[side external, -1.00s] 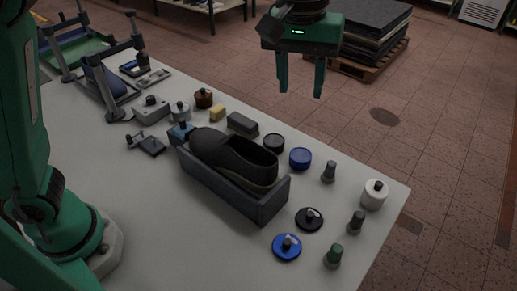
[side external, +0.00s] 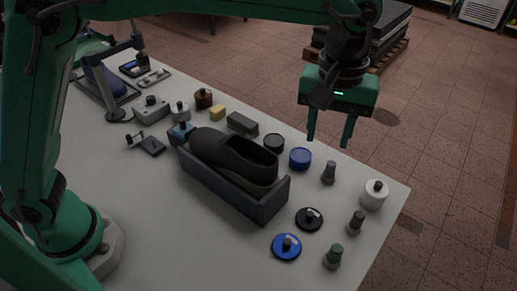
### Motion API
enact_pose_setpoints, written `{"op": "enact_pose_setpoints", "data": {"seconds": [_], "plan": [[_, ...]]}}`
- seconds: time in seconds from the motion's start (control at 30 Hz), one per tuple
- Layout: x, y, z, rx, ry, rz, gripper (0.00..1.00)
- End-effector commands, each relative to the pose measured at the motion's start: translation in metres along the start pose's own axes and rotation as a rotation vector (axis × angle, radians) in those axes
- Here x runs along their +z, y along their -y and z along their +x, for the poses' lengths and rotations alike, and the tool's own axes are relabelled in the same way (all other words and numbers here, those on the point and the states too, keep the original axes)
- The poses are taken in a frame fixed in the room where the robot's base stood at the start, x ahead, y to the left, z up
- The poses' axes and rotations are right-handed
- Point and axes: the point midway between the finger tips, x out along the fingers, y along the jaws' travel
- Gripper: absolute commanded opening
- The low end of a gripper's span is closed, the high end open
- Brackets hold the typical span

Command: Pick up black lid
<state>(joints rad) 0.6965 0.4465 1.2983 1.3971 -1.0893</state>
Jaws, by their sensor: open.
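The black lid (side external: 309,219) is a flat round disc with a small knob. It lies on the table to the right of the box that holds the shoe, just above the blue lid in the picture. My gripper (side external: 329,143) is open and empty, its two green fingers pointing down. It hangs in the air above the far edge of the table, well apart from the black lid. A round black tin (side external: 274,142) also stands on the table, behind the shoe.
A dark shoe (side external: 236,156) sits in a grey box (side external: 258,206). The blue lid (side external: 287,247), a green-topped peg (side external: 333,256), a dark peg (side external: 355,222), a grey peg (side external: 328,172), a white roll (side external: 374,195) and a blue tin (side external: 300,158) stand around the black lid.

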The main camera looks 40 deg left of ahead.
Motion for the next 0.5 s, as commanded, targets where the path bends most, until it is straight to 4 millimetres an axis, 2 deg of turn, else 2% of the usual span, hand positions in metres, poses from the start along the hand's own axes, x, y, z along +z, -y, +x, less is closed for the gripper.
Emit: {"op": "enact_pose_setpoints", "data": {"seconds": [0.17, 0.4, 0.5], "plan": [[0.000, 0.001, 0.040, -0.005, 0.003, 0.000, 0.41], [0.001, 0.002, 0.121, -0.007, 0.004, 0.000, 0.41], [0.000, 0.001, 0.146, -0.004, 0.002, 0.000, 0.41]]}}
